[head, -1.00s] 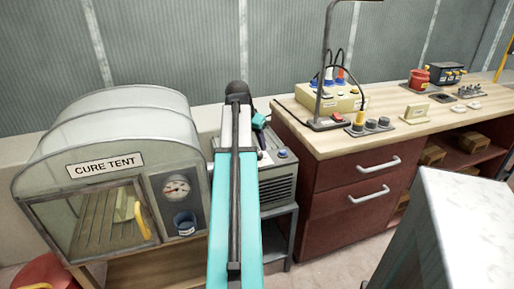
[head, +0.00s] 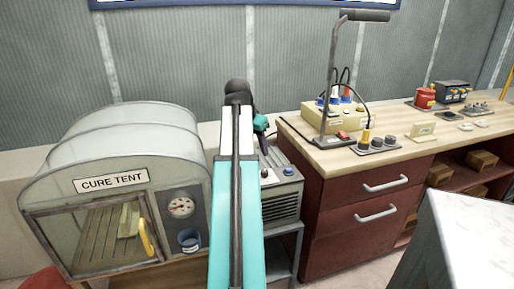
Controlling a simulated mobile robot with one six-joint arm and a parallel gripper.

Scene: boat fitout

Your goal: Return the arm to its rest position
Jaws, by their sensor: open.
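My arm (head: 235,190) rises through the middle of the head view as a teal and white link with a black strip along it. It ends at a dark rounded joint (head: 237,90) in front of the grey wall. I cannot make out the fingers of my gripper. A small green and black piece (head: 260,125) shows just right of the link, above a grey machine. I cannot tell whether it belongs to my arm.
The cure tent (head: 112,182) stands left of my arm, its clear door shut. The grey machine (head: 283,190) sits on a stand close to the right. A wooden-topped bench (head: 400,150) with red drawers holds several devices. A pale block (head: 470,245) is at lower right.

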